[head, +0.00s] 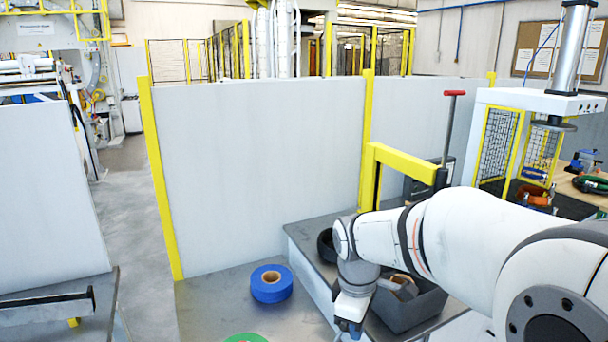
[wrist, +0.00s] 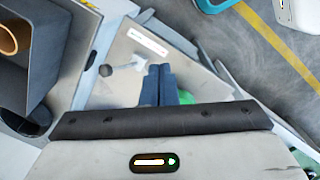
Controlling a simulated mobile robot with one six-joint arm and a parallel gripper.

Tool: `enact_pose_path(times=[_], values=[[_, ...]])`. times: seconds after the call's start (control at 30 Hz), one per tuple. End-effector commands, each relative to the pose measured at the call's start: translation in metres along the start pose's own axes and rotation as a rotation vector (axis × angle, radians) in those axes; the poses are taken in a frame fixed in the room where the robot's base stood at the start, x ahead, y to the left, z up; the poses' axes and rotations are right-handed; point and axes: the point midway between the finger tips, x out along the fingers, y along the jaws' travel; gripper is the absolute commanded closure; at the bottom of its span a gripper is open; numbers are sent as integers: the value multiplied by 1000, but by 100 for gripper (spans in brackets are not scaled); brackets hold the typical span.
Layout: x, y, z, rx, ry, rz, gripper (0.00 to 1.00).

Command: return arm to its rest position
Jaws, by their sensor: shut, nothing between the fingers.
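My arm reaches in from the right of the head view, white and bent over the grey bench. My gripper (head: 351,328) hangs low at the bottom edge of the head view, pointing down. In the wrist view my gripper (wrist: 159,85) shows two blue fingers pressed together with nothing between them. A grey surface lies beyond the fingertips, and a green thing (wrist: 186,97) shows just right of them, partly hidden.
A blue roll (head: 271,285) and a partly cut-off green roll (head: 245,338) lie on the bench, left of my gripper. A dark bin (head: 420,308) stands behind my wrist. A yellow frame (head: 405,163) and white partition (head: 260,165) rise behind. A press (head: 540,100) stands right.

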Motion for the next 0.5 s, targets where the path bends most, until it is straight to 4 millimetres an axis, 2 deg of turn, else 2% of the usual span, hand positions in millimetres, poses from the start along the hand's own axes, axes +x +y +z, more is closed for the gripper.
enact_pose_path(times=[0.17, 0.27, 0.4, 0.5], values=[[-14, -22, 33, 289, 56, 37, 100], [-21, -40, 56, 521, 107, 58, 100], [-23, -65, 83, 825, 176, 74, 100], [-22, -78, 94, 976, 213, 76, 100]])
